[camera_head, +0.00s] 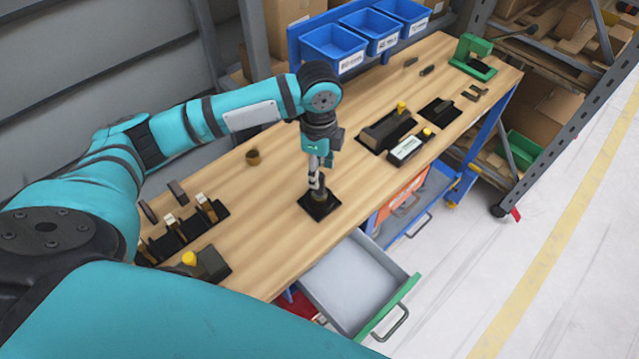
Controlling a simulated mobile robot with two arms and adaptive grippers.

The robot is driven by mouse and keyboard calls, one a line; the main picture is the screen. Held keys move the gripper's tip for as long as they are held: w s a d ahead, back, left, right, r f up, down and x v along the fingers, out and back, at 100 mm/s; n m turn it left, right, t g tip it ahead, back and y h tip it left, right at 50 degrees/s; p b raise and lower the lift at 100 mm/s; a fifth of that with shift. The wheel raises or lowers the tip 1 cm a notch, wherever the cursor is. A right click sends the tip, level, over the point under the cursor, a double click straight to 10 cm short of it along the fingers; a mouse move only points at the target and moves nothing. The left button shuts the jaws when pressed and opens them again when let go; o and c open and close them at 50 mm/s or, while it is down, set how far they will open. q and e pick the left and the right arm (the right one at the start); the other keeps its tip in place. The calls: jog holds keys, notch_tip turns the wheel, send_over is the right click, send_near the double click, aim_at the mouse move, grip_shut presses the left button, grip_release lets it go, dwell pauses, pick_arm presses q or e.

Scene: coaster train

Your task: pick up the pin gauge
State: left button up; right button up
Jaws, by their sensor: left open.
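My left gripper (317,184) points straight down over a small black square stand (307,207) near the front edge of the wooden workbench (275,235). It is open. Its fingertips are just above, or around, a short dark upright piece on the stand; I cannot tell whether they touch it. This piece may be the pin gauge, but the gripper partly hides it. A black rack (183,238) with several upright pieces, some light-topped, stands on the bench at left. My right gripper is not in view.
A black block with a yellow knob (189,258) is at front left. Black fixtures (386,131) and a green clamp (474,58) are at right. Blue bins (333,45) line the back. A drawer (350,285) is open below.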

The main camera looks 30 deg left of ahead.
aim_at(320, 189)
pick_arm(q)
jog(key=shift+f, duration=0.5)
notch_tip(320, 189, down, 4)
jog(key=shift+s+d+f+p, duration=0.1)
jog(key=shift+d+f+p, duration=0.1)
jog(key=shift+p, duration=0.8)
jog(key=shift+a+f, duration=0.1)
jog(key=shift+f, duration=0.25)
grip_shut()
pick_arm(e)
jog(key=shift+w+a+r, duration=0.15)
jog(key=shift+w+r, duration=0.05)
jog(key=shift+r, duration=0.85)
